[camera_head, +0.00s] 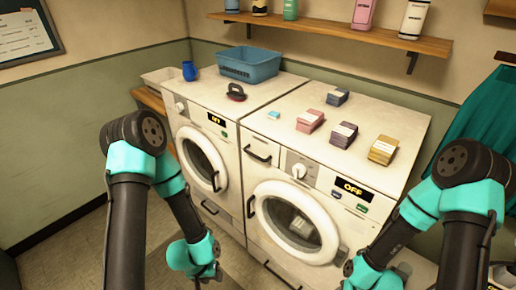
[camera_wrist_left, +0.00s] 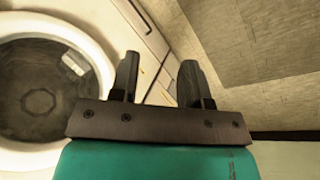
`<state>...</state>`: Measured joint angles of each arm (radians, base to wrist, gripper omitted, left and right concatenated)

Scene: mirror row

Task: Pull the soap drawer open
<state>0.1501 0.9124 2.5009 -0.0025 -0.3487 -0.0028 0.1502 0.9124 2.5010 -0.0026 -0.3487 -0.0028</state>
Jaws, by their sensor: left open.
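Two white washing machines stand side by side. The right machine (camera_head: 330,215) has a drawer front (camera_head: 262,143) with a black bar handle (camera_head: 257,155) at its upper left; this soap drawer looks shut. My left gripper (camera_wrist_left: 158,82) is open and empty in the left wrist view, in front of a machine's lower front, beside a round door (camera_wrist_left: 40,95). In the head view, my left wrist is low in front of the machines, well below the drawer handle, and its fingers are hard to make out. My right arm reaches in from the right; its fingers are not visible.
Round doors with black handles and lower black bars (camera_head: 208,208) stick out from the fronts. A blue basket (camera_head: 249,64), a dark red iron-like object (camera_head: 236,92) and several small boxes (camera_head: 310,121) sit on top. The floor (camera_head: 70,250) at left is clear.

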